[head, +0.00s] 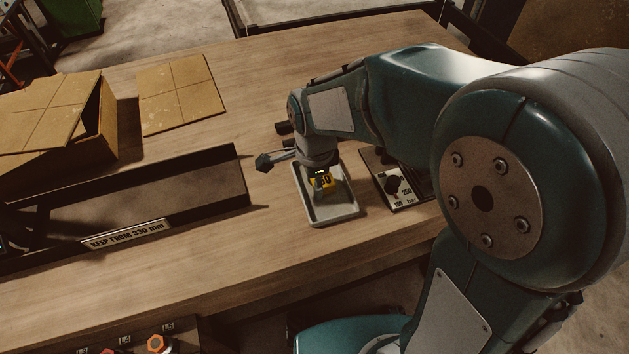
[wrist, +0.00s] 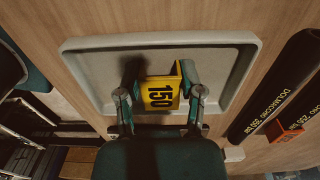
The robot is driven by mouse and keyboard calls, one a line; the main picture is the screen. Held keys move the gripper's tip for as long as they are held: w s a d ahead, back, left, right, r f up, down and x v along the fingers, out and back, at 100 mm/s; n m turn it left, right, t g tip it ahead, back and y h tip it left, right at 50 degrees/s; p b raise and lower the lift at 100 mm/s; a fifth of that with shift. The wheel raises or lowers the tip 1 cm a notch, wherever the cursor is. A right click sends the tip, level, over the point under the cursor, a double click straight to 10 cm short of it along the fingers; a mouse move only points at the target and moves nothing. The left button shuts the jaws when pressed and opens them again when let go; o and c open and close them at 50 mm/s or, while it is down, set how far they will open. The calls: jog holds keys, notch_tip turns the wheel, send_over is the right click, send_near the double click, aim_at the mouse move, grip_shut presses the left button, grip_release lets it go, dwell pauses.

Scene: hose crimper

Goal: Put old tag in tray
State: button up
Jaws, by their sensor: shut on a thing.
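The old tag is a small yellow plate marked 150 (wrist: 160,93), held between the two fingers of my gripper (wrist: 161,100) in the wrist view. It also shows as a yellow patch below my wrist in the head view (head: 325,181). The tray (head: 333,213) is a shallow grey rectangle on the bench, and its rim shows in the wrist view (wrist: 160,39). My gripper is over the tray with the tag inside its outline. I cannot tell whether the tag touches the tray floor.
A dial panel (head: 394,187) sits right of the tray. A dark trough labelled KEEP FROM 330 mm (head: 128,234) lies to the left. The far middle of the bench is clear. Black labelled cylinders (wrist: 285,85) lie right in the wrist view.

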jog(key=o, duration=0.7)
jog(key=shift+o, duration=0.2)
notch_tip(320, 180, up, 12)
jog(key=s+d+r+n+t, duration=0.1)
jog(key=s+d+n+t, duration=0.4)
jog(key=s+d+n, duration=0.7)
jog(key=d+n, duration=0.1)
jog(key=n, duration=0.2)
jog(key=shift+r+t, duration=0.4)
